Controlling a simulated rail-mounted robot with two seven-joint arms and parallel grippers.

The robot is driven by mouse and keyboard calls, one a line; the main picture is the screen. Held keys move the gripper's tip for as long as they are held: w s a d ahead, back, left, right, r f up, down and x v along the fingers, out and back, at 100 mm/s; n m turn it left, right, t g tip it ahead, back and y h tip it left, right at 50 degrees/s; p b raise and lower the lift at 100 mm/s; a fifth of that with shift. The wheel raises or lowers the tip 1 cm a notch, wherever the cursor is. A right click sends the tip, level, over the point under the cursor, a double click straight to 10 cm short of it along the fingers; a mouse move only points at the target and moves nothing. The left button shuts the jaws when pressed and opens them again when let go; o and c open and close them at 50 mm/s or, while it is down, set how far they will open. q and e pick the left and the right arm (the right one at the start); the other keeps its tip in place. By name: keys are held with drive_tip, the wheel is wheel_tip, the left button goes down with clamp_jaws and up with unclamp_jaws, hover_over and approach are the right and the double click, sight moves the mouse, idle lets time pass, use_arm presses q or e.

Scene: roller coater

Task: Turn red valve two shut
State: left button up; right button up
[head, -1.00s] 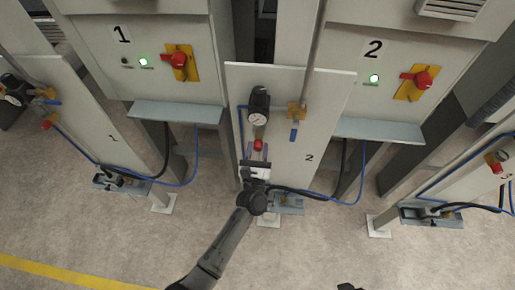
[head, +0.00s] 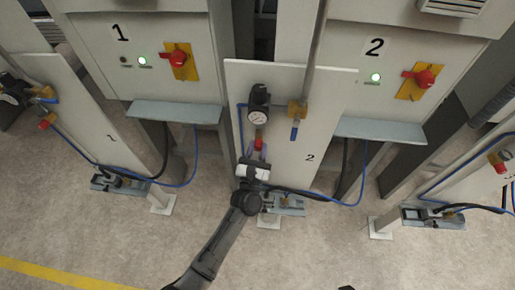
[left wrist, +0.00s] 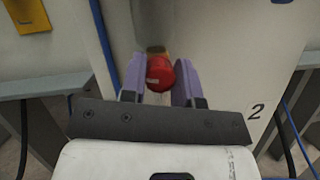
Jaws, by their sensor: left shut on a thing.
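The red valve (head: 258,143) sits below a pressure gauge on the white panel marked 2 (head: 310,158). In the left wrist view the red valve knob (left wrist: 160,74) lies between the two purple fingers of my left gripper (left wrist: 160,82). In the head view my left gripper (head: 257,153) reaches up to the valve from below and is shut on it. The gripper covers the lower part of the valve. My right gripper is not in view.
A pressure gauge (head: 258,117) is just above the valve, and a brass valve with a blue handle (head: 295,130) is to its right. A blue hose (head: 345,203) and a small tray (head: 287,210) are at the panel's foot. Cabinets 1 and 2 carry red rotary switches (head: 178,58).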

use_arm(q)
drive_tip(key=o, duration=0.9)
drive_tip(key=shift+o, duration=0.2)
drive_tip(key=b+v, duration=0.1)
drive_tip(key=v, duration=1.2)
drive_tip(key=shift+s+a, duration=0.15)
drive_tip(key=shift+s, duration=0.2)
drive_tip(key=shift+f, duration=0.1)
